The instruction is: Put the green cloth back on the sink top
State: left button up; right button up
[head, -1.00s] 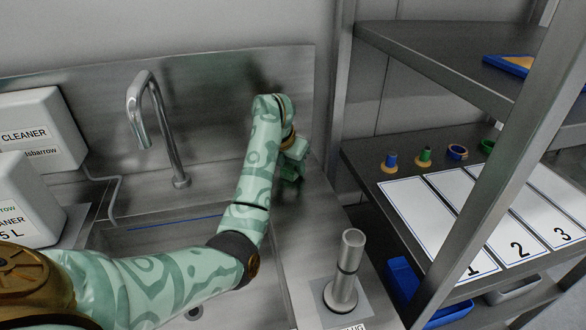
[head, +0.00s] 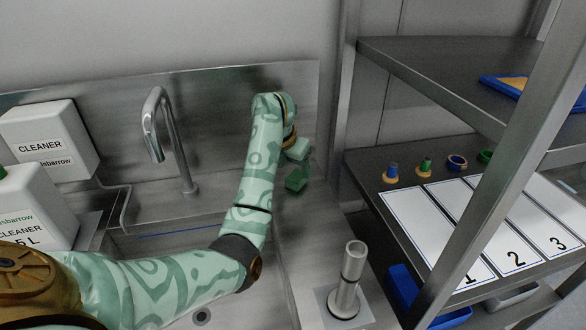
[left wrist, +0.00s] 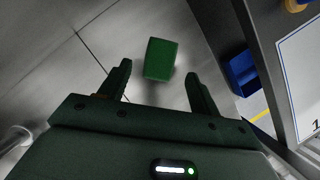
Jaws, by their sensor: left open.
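The green cloth (head: 297,180) shows as a small green block near the back right corner of the sink top (head: 318,225). My left gripper (head: 298,150) is just above it, with its fingers mostly hidden behind my wrist. In the left wrist view, the left gripper (left wrist: 156,82) is open. The cloth (left wrist: 160,59) shows between and beyond the fingertips, with a gap on both sides. I cannot tell whether it rests on a surface or is in the air. My right gripper is not in view.
A tap (head: 165,135) and the sink basin lie left of my arm. A metal post (head: 349,275) stands on the sink top in front. White cleaner containers (head: 50,140) stand at left. A metal rack (head: 385,215) with numbered sheets is on the right; a blue bin (left wrist: 243,72) is below.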

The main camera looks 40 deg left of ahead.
pick_arm(q)
jog(key=p+v, duration=0.3)
jog(key=v, duration=0.4)
jog(key=shift+r, duration=0.35)
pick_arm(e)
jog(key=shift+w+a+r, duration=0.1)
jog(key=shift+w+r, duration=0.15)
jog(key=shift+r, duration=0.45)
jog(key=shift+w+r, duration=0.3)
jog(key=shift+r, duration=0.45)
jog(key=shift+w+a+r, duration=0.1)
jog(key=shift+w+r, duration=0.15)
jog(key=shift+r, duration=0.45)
pick_arm(q)
jog(key=shift+s+p, duration=0.1)
jog(key=shift+p, duration=0.2)
